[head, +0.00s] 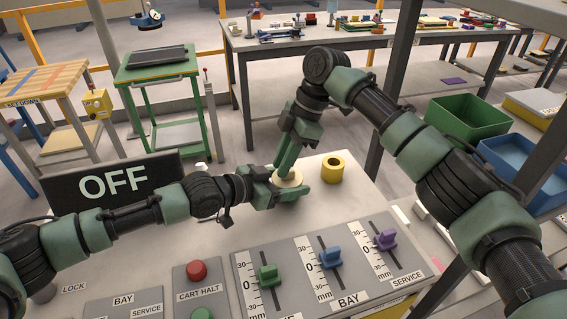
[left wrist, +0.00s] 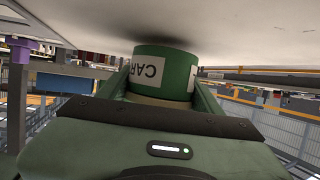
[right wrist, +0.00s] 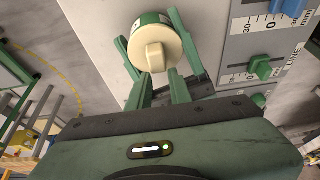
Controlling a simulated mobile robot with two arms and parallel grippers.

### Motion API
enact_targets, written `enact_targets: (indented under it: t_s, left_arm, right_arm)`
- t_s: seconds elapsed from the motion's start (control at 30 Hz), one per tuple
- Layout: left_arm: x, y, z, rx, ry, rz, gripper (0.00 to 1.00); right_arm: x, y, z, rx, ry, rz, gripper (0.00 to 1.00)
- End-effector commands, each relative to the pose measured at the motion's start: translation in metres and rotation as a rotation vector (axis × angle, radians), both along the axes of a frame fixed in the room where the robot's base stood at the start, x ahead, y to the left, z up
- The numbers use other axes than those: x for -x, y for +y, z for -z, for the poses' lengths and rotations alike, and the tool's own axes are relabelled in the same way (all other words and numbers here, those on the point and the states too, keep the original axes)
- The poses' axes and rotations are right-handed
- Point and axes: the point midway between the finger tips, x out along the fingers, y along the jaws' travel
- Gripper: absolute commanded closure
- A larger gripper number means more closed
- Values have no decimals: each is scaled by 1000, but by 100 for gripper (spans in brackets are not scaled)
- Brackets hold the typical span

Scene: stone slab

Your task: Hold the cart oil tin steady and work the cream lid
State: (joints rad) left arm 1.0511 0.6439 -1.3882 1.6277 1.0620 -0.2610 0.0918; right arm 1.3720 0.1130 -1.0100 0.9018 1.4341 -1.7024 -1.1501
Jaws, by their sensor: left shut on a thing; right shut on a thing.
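The cart oil tin is green with a white label; in the left wrist view (left wrist: 182,66) it appears upside down between my left fingers. Its cream lid (right wrist: 168,42) has a raised grip bar and faces my right wrist camera; in the head view, the lid (head: 291,180) is partly hidden by my grippers. My left gripper (head: 288,190) comes in from the side and is shut on the tin's body. My right gripper (right wrist: 158,72) comes down from above, shut on the lid's grip bar. The tin stands on the pale worktop.
A black OFF sign (head: 115,182) is at left. In front are a red cart halt button (head: 197,270) and green, blue (head: 330,258) and purple sliders. Bare worktop (head: 330,210) lies between tin and sliders.

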Motion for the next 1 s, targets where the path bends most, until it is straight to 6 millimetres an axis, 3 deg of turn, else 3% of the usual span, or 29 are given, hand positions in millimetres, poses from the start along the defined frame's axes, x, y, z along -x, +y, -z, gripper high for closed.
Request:
enact_targets:
  t_s: [0.03, 0.27, 0.3, 0.37, 0.77, 1.0]
  left_arm:
    - [1, 8, 18, -26, 29, -12, 100]
    - [1, 8, 18, -27, 29, -12, 100]
    - [1, 8, 18, -26, 29, -12, 100]
    - [1, 8, 17, -26, 29, -12, 100]
    - [2, 4, 12, -19, 19, -5, 100]
    - [1, 3, 10, -16, 17, -4, 100]
  right_arm:
    - [1, 5, -11, -16, -6, -10, 100]
    - [1, 5, -11, -16, -6, -10, 100]
    - [1, 4, -11, -16, -7, -9, 73]
    - [1, 4, -11, -14, -7, -8, 56]
    - [-1, 0, -10, -9, -5, -2, 56]
    - [-6, -14, -48, -11, -7, -1, 56]
